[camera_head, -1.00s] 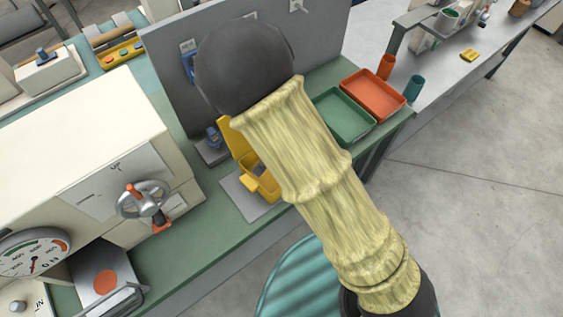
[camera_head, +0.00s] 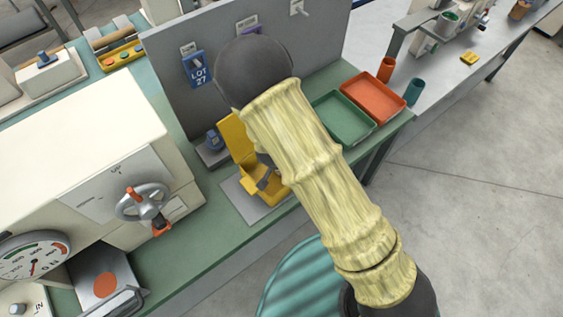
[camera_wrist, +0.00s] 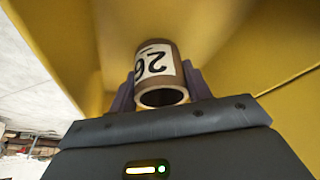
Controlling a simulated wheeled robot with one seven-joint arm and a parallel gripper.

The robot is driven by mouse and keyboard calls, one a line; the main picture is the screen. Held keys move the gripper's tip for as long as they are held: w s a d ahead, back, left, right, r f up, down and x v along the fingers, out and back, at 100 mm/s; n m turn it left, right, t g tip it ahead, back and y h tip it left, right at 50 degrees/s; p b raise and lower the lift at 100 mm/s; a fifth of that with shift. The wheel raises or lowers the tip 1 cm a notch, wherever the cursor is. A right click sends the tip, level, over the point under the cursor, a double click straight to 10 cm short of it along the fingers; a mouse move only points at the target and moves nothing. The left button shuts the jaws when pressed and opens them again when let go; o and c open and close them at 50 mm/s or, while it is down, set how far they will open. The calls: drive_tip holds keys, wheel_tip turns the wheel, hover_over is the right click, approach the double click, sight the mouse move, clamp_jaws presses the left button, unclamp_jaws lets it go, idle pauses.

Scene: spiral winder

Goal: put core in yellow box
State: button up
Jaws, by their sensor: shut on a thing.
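The core is a small brown hollow tube with a white label reading 26 (camera_wrist: 157,62). My gripper (camera_wrist: 162,86) is shut on it, one finger on each side, and its open end faces the camera. The yellow box (camera_head: 237,141) stands on a grey plate on the green bench, with a tall back and a low front. Its yellow walls (camera_wrist: 60,38) surround the core in the wrist view. In the head view my gripper (camera_head: 266,178) reaches into the box opening, and the core is hidden there. Whether the core touches the box floor I cannot tell.
A grey panel (camera_head: 165,85) with a blue LOT 27 tag (camera_head: 198,70) stands behind the box. A green tray (camera_head: 345,118) and an orange tray (camera_head: 373,94) lie to the right. A cream machine with a handwheel (camera_head: 143,203) stands to the left.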

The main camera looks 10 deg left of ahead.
drive_tip(key=shift+s+a, duration=0.1)
drive_tip(key=o, duration=0.9)
drive_tip(key=shift+a+f, duration=0.1)
drive_tip(key=shift+o, duration=0.2)
drive_tip(key=shift+s+r, duration=0.15)
drive_tip(key=shift+r, duration=0.5)
drive_tip(key=p+v, duration=0.1)
drive_tip(key=v, duration=1)
